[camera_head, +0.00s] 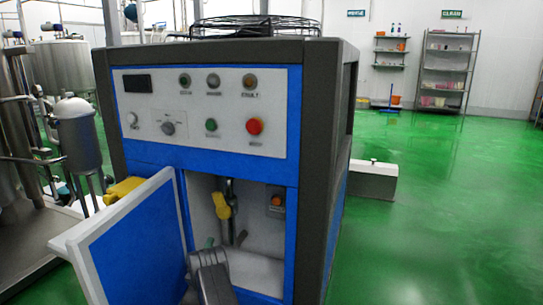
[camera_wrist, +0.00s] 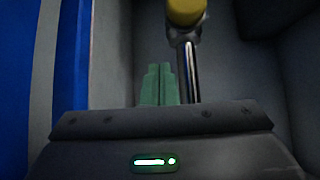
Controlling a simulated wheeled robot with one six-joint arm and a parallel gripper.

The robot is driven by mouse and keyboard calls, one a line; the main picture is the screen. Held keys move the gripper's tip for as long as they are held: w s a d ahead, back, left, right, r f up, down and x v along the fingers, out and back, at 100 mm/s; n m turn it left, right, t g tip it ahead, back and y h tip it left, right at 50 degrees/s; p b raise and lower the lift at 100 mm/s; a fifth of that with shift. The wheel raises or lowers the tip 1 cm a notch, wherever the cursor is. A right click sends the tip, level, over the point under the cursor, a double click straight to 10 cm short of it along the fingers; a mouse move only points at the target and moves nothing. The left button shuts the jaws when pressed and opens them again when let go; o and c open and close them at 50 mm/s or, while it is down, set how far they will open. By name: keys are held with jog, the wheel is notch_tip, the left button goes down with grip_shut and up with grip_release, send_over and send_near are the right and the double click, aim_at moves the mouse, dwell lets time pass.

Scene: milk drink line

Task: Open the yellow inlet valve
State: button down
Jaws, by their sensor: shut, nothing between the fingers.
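A yellow valve handle (camera_head: 221,205) hangs tilted beside a pipe inside the open compartment of the blue and grey machine. A yellow rounded end (camera_wrist: 186,10) on a shiny metal stem (camera_wrist: 187,52) shows at the top of the wrist view. My gripper (camera_head: 209,243) is in the lower part of the compartment opening, below the yellow handle in the head view. Its green fingers (camera_wrist: 159,84) are shut together and empty, just left of the metal stem in the wrist view. I cannot tell whether they touch the stem.
The blue door (camera_head: 140,245) stands open on the left of the compartment. The control panel (camera_head: 205,110) is above. Green floor (camera_head: 440,210) lies clear on the right.

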jog(key=v, duration=0.4)
jog(key=shift+s+f+p, duration=0.15)
jog(key=shift+f+p, duration=0.05)
jog(key=shift+p, duration=0.15)
